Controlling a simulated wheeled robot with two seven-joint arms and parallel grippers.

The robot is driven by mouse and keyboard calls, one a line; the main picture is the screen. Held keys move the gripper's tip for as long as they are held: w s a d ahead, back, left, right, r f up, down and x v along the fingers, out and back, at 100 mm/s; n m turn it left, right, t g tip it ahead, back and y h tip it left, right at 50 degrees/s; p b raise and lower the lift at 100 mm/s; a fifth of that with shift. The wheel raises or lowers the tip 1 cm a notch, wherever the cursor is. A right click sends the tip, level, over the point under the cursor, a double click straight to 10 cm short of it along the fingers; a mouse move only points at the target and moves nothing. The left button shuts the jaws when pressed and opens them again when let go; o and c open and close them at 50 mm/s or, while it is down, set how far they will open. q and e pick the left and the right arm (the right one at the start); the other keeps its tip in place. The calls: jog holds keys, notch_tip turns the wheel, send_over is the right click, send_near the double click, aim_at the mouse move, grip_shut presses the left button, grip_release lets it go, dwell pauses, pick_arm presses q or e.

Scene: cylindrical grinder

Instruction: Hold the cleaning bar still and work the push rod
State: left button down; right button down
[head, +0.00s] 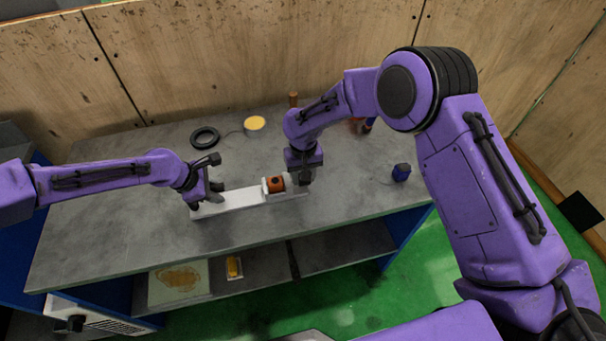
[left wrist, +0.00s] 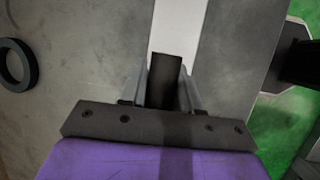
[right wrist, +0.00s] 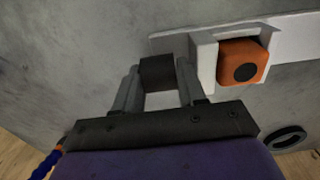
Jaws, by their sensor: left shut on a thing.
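The cleaning bar (head: 235,198) is a long, pale bar lying on the grey bench. A white bracket (right wrist: 207,62) at its right part holds an orange block with a dark round face (right wrist: 241,60). My left gripper (head: 206,192) is at the bar's left end, shut on a dark block (left wrist: 165,80) there. My right gripper (head: 304,172) is at the right end, beside the bracket. Its fingers (right wrist: 158,85) stand on either side of another dark block (right wrist: 158,72); I cannot tell whether they touch it. I cannot make out which part is the push rod.
A black ring (head: 205,137) and a yellow-topped round tin (head: 254,123) lie behind the bar on the bench (head: 110,200). A wooden wall (head: 200,60) closes off the back. The bench's left part is clear.

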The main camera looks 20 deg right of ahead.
jog(key=shift+d, duration=2.35)
pick_arm(q)
jog(key=shift+w, duration=0.1)
pick_arm(e)
jog(key=c, duration=1)
grip_release()
notch_tip(320, 180, up, 12)
jog(key=shift+a, duration=0.1)
pick_arm(q)
jog(key=c, duration=0.7)
grip_release()
